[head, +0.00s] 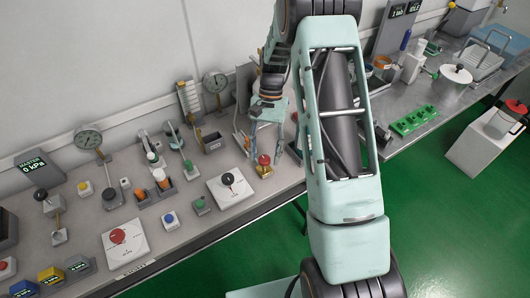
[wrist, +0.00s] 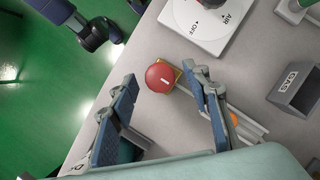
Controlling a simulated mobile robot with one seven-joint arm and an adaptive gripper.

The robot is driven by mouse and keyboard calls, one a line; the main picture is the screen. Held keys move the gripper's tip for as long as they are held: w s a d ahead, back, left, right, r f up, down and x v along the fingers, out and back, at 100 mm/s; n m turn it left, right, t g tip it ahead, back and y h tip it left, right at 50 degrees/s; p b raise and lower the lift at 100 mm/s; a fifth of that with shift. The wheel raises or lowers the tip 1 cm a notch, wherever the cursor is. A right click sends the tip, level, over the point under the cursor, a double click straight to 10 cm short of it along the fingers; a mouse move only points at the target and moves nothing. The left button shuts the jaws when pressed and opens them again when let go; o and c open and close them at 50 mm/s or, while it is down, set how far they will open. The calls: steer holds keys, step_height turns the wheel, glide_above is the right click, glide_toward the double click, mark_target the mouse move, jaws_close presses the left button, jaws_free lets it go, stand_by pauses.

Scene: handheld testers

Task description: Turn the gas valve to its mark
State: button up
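A round red knob (head: 264,160) with a short white mark on top sits on a small brass base on the bench. It is the likely gas valve, though I read no label on it. It also shows in the wrist view (wrist: 161,77). My gripper (head: 276,138) is above the bench beside the knob, pointing down. In the wrist view my gripper (wrist: 160,84) is open, its two blue-padded fingers wide apart. The knob appears between and just beyond the fingertips, with no visible contact. Any target mark around the valve cannot be made out.
A white plate (head: 216,191) marked AIR and OFF, with a dark knob, lies to the left. A grey box (wrist: 290,98) reads GAS. Gauges and testers crowd the bench's left part; a green block (head: 413,121) lies right. The bench's front edge is close to the knob.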

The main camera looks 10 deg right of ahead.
steer(key=shift+r, duration=0.1)
steer(key=v, duration=1.2)
